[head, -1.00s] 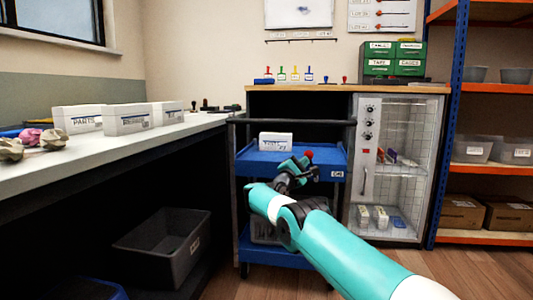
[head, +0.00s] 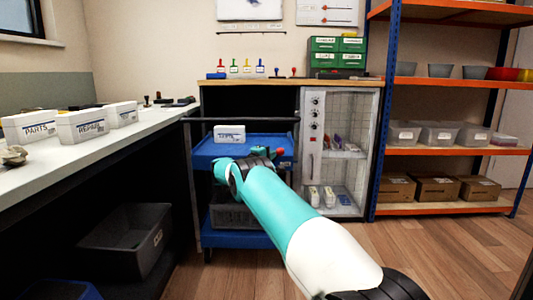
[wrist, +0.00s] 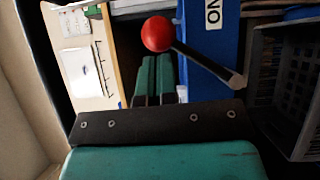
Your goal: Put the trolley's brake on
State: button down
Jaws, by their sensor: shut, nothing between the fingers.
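The blue trolley (head: 228,149) stands ahead, below the bench top. Its brake lever ends in a red ball (head: 280,151); in the wrist view the red ball (wrist: 157,33) sits on a dark rod (wrist: 208,62) slanting down right to a pivot. A white label (wrist: 213,12) on the blue panel reads ON, turned over in the picture. My gripper (head: 264,152) is at the trolley's front right, just left of the ball. In the wrist view my gripper (wrist: 157,62) has its teal fingers together and empty, just below the ball; whether they touch it I cannot tell.
A white box (head: 229,133) sits on the trolley's top shelf, and a grey crate (head: 228,213) is lower down. A glass-fronted cabinet (head: 341,150) stands close on the right. A workbench (head: 95,142) runs along the left. Open wooden floor (head: 430,240) lies at the right.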

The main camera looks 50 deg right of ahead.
jog(key=shift+s+d, duration=0.2)
jog(key=shift+s, duration=0.05)
dwell(0.3)
jog(key=w+a+p, duration=0.1)
jog(key=a+p, duration=0.2)
jog(key=a, duration=1)
jog(key=shift+w, duration=0.4)
jog(key=shift+r, duration=0.1)
